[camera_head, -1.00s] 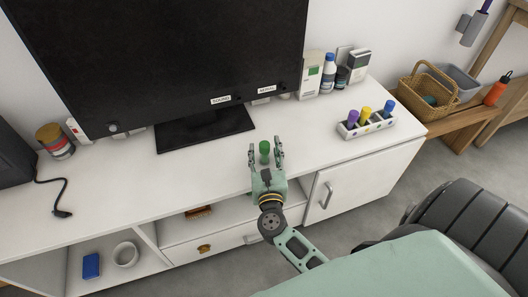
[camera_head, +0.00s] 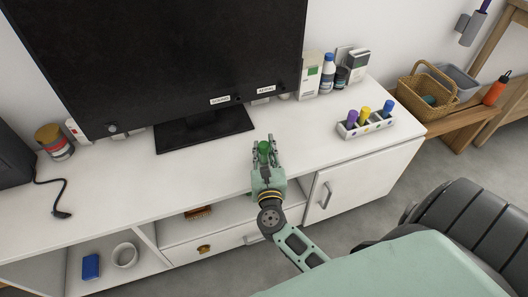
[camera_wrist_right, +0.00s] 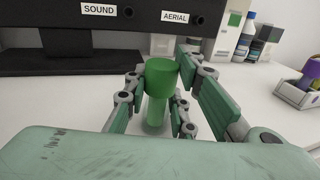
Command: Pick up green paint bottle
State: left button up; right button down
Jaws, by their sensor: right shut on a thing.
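The green paint bottle (camera_head: 264,147) stands upright on the white cabinet top, in front of the TV. My right gripper (camera_head: 265,149) has its fingers closed around it from the front, one on each side. In the right wrist view the green bottle (camera_wrist_right: 160,82) sits between the two fingers (camera_wrist_right: 157,97), its green upper part showing above them. Its lower part is partly hidden by the fingers and the gripper body. My left gripper is not in view.
A white tray (camera_head: 381,128) holds purple, yellow and blue bottles to the right. A black TV (camera_head: 165,50) on its stand is close behind. Boxes and bottles stand at the back right.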

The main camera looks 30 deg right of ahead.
aim_at(264, 144)
jog(key=shift+r, duration=0.1)
